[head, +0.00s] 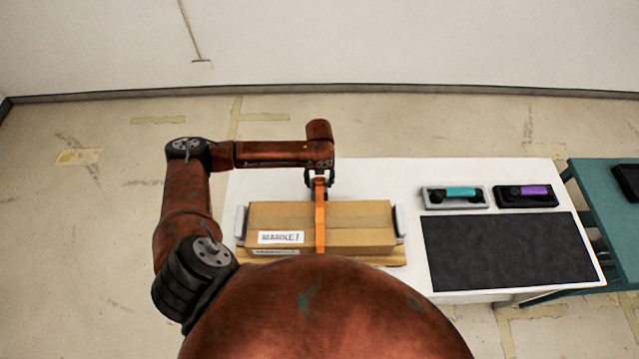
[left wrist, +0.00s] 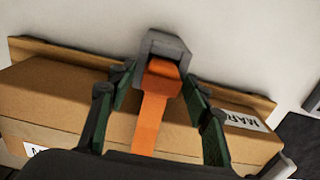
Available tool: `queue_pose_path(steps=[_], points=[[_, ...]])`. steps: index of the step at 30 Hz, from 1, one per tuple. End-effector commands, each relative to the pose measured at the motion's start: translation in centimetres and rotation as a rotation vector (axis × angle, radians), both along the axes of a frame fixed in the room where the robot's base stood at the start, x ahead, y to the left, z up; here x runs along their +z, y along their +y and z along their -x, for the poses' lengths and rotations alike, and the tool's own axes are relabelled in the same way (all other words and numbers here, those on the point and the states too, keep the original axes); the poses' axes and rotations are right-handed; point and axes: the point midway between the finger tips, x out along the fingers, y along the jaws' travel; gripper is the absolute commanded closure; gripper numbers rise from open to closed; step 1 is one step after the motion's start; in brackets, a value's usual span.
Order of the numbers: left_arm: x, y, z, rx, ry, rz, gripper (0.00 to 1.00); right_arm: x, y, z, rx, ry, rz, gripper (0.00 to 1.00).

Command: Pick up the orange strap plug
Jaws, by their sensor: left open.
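An orange strap (head: 320,228) runs across the top of a cardboard box (head: 360,225) labelled MARKET. In the left wrist view the strap (left wrist: 148,128) ends in a thicker orange plug (left wrist: 163,69), which sits at a grey holder (left wrist: 164,45) beyond the box's edge. I cannot tell how deep the plug sits in the holder. My left gripper (head: 319,184) is over the far side of the box at the strap's end. In its wrist view the left gripper (left wrist: 158,78) is open, with one finger on each side of the plug and visible gaps. My right gripper is not in view.
The box lies on a brown board (head: 395,256) between grey end brackets on a white table (head: 380,175). A teal table (head: 605,190) stands at the far right.

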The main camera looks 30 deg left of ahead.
Motion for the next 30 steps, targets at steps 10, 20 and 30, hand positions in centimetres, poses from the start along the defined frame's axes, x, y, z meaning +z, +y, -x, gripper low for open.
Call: queue_pose_path(steps=[10,20,30], points=[[0.03,0.05,0.03,0.001,0.000,0.000,0.77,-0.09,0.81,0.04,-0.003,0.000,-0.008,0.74],[0.04,0.06,0.02,0.002,0.000,0.000,1.00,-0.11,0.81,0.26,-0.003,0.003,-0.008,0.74],[0.39,0.05,-0.05,0.001,-0.002,0.000,1.00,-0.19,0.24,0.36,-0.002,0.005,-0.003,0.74]])
